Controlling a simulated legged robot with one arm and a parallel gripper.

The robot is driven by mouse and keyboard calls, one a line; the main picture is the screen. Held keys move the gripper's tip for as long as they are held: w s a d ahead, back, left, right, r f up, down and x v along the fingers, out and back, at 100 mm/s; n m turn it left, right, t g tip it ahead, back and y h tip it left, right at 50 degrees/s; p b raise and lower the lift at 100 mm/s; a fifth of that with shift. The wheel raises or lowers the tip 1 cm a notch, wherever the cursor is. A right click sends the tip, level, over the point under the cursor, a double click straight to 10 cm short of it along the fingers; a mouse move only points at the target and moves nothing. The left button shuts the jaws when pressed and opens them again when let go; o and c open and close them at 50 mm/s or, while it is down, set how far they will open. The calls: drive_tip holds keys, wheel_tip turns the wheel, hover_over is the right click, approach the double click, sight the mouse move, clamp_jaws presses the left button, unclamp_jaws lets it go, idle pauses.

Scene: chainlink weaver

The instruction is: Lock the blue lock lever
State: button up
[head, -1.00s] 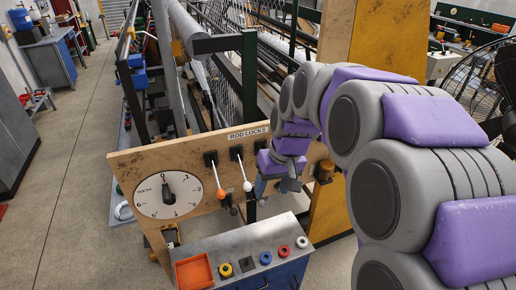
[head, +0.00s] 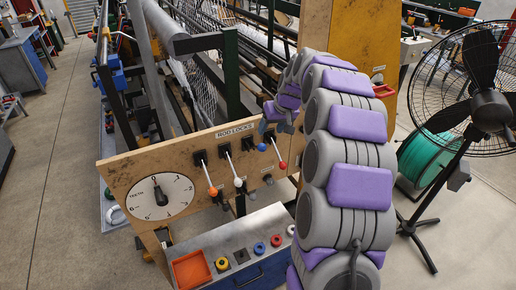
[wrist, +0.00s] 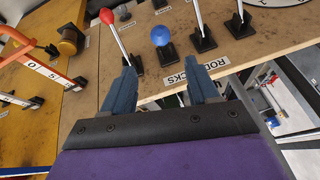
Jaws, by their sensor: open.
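The blue lock lever ends in a blue ball knob (wrist: 162,36) in the wrist view. It points roughly out from the wooden board towards the camera, so its rod is mostly hidden behind the knob. The blue knob also shows in the head view (head: 262,147), under the ROD LOCKS label's right side. My gripper (wrist: 160,70) is open and empty. Its two blue fingers sit on either side of the blue knob's line, with the knob beyond the tips. I see no contact. In the head view my gripper (head: 268,124) is just above the knob.
A red-knobbed lever (head: 283,165) is close beside the blue one, with white-knobbed (head: 238,182) and orange-knobbed (head: 213,191) levers to the left. These three hang downward. A dial (head: 160,197) is further left. A control box (head: 235,250) stands below. A fan (head: 490,110) is at right.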

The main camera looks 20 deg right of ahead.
sight(259, 148)
drive_tip(key=x, duration=0.8)
drive_tip(key=a+x, duration=0.1)
drive_tip(key=x, duration=0.3)
drive_tip(key=shift+f, duration=0.1)
drive_tip(key=shift+w+d+f, duration=0.1)
drive_tip(key=shift+w+f, duration=0.05)
drive_tip(key=shift+f, duration=0.2)
drive_tip(key=shift+w+d+f, duration=0.15)
drive_tip(key=shift+d+f, duration=0.1)
drive_tip(key=shift+d, duration=0.3)
drive_tip(key=shift+a, duration=0.5)
drive_tip(key=c, duration=0.3)
drive_tip(key=shift+d, duration=0.15)
clamp_jaws()
